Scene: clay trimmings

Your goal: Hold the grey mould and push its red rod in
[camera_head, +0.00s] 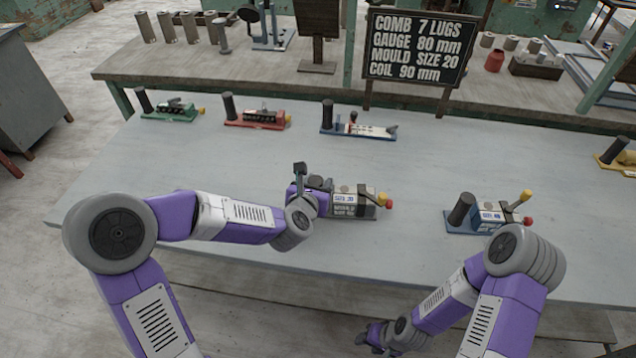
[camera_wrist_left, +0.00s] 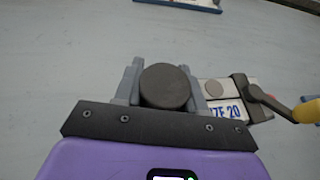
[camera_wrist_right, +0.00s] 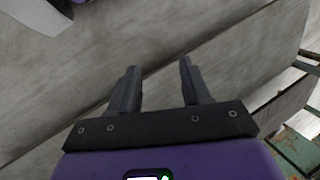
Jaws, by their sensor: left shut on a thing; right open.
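The grey mould (camera_head: 347,212) lies near the middle of the table, with a "SIZE 20" label that shows in part in the left wrist view (camera_wrist_left: 225,112). Its red rod (camera_head: 389,204) sticks out at the right end, beside a yellow-tipped lever (camera_head: 381,197). My left gripper (camera_head: 316,187) is shut on the mould's dark round post (camera_wrist_left: 165,86), with one finger on each side.
A blue-based mould (camera_head: 460,228) with its own red rod and yellow lever stands to the right. Green (camera_head: 160,112), red (camera_head: 258,119) and blue (camera_head: 358,132) based tools stand in a row further back. A sign (camera_head: 418,47) reads "MOULD SIZE 20". The table between is clear.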

